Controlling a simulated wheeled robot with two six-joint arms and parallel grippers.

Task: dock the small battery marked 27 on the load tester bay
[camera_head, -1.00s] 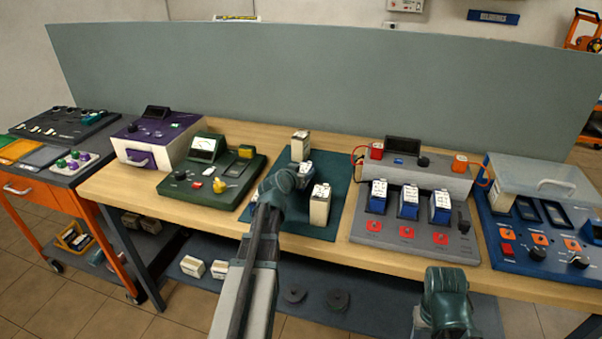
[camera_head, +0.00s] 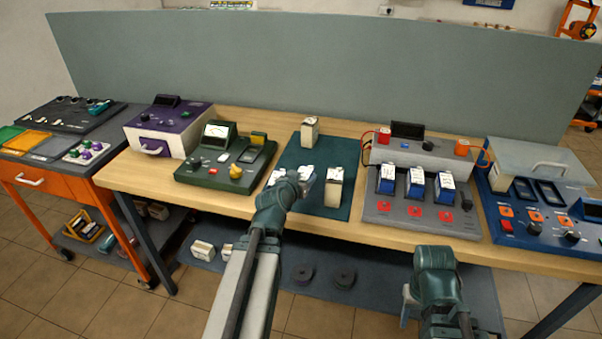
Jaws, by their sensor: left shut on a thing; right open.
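My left gripper (camera_head: 290,187) is over the front of the dark green mat (camera_head: 304,157), shut on a small battery (camera_head: 307,172) with a white label, mostly hidden by the gripper. Its number is too small to read. A cream battery (camera_head: 334,188) stands just right of it, and another (camera_head: 310,130) stands at the mat's back. The green tester (camera_head: 217,172) with a meter and a yellow knob sits to the left; I cannot tell whether it is the load tester. My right gripper (camera_head: 412,296) is open, low in front of the bench edge, its fingers mostly hidden.
A grey unit (camera_head: 420,210) holds several blue batteries in a row, right of the mat. A blue console (camera_head: 535,238) with a clear cover stands at far right. A purple and white box (camera_head: 165,127) is left of the green tester. A grey-green panel (camera_head: 300,65) closes the back.

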